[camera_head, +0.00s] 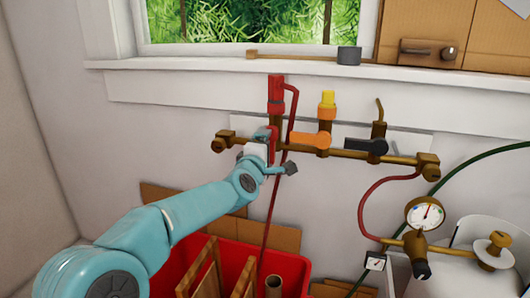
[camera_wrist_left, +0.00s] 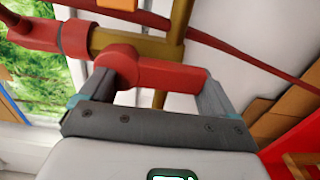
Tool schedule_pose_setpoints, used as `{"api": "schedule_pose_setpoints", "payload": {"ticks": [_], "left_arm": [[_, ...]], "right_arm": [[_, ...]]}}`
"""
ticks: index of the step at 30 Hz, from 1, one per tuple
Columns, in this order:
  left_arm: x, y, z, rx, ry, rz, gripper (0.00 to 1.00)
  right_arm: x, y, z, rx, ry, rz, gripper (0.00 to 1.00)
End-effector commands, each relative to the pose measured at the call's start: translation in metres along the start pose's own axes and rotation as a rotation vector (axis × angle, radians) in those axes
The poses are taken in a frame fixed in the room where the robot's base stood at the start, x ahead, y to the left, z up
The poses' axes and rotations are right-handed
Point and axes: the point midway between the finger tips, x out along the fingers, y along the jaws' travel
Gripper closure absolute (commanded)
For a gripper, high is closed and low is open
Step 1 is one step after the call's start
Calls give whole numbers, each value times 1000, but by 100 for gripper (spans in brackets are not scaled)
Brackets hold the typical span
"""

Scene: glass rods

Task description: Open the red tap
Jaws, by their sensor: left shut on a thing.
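The red tap (camera_wrist_left: 165,75) is on the brass pipe, and its lever lies across between my left gripper's two fingers in the left wrist view. My left gripper (camera_wrist_left: 155,82) is shut on this lever, with one finger at each end of it. In the head view the left gripper (camera_head: 279,152) is at the left part of the brass pipe (camera_head: 342,152) and hides most of the red lever. A red fitting (camera_head: 275,92) with a red hose stands above it. My right gripper is in neither view.
An orange tap (camera_head: 310,140) and a black tap (camera_head: 366,146) sit to the right on the same pipe. A pressure gauge (camera_head: 425,214) is at lower right. A red crate (camera_head: 235,258) with wooden pieces stands below. The window sill (camera_head: 200,63) is above.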

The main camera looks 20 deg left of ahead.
Motion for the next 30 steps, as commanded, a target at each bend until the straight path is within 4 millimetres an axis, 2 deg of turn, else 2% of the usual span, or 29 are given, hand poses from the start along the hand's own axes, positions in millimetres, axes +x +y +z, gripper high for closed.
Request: {"api": "schedule_pose_setpoints", "payload": {"ticks": [16, 17, 26, 30], "left_arm": [[0, 1, 1, -28, 0, 1, 65], [0, 1, 1, -28, 0, 1, 1], [-3, 0, 1, -23, 0, 1, 0], [-19, 0, 0, -22, 0, 1, 0]], "right_arm": [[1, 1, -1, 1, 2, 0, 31], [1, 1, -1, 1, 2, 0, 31], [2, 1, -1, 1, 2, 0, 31], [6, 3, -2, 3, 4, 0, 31]]}}
